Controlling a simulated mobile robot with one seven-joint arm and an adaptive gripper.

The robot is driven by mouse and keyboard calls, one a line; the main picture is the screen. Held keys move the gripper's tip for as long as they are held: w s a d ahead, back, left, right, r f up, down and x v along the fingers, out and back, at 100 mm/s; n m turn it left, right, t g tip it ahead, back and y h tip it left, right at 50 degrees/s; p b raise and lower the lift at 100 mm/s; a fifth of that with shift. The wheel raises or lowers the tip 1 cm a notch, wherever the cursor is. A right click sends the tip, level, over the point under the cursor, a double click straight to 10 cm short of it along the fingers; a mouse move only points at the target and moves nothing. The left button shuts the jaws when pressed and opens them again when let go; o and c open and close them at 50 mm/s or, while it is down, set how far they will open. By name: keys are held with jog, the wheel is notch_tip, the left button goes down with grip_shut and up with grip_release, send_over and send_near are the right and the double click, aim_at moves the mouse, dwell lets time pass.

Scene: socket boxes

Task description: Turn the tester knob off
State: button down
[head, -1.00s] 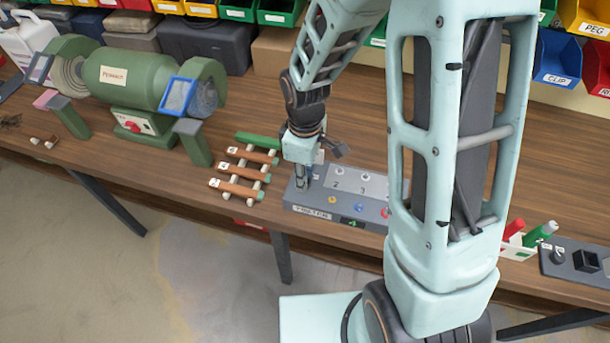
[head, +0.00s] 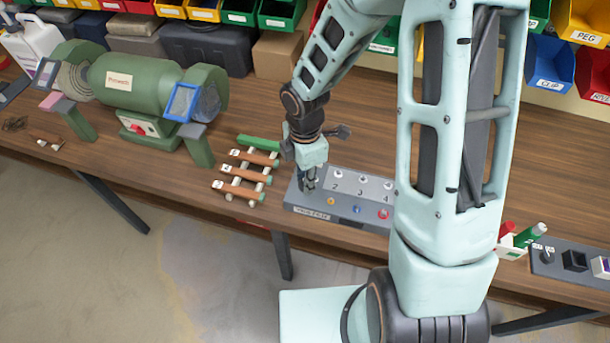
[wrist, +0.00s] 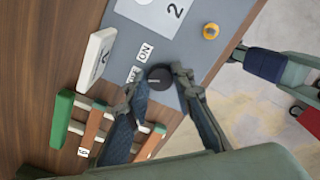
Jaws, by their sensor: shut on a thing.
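The tester (head: 350,208) is a grey box near the front edge of the bench, with numbered sockets and coloured buttons on top. Its dark round knob (wrist: 160,77) shows in the wrist view beside the ON label (wrist: 145,52); another label next to it is partly covered by a finger. My gripper (wrist: 156,82) has a finger on each side of the knob and is shut on it. In the head view my gripper (head: 309,186) points down at the tester's left end and hides the knob. No green light shows on the tester's front.
A rack of brown and green rods (head: 246,175) lies just left of the tester. A green grinder (head: 140,88) stands farther left. A white holder with red and green items (head: 512,248) is at right. Bins line the back.

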jog(key=shift+n, duration=0.4)
jog(key=c, duration=1.7)
grip_release()
jog(key=shift+o, duration=0.2)
jog(key=shift+r, duration=0.1)
notch_tip(320, 180, up, 12)
jog(key=shift+w, duration=0.1)
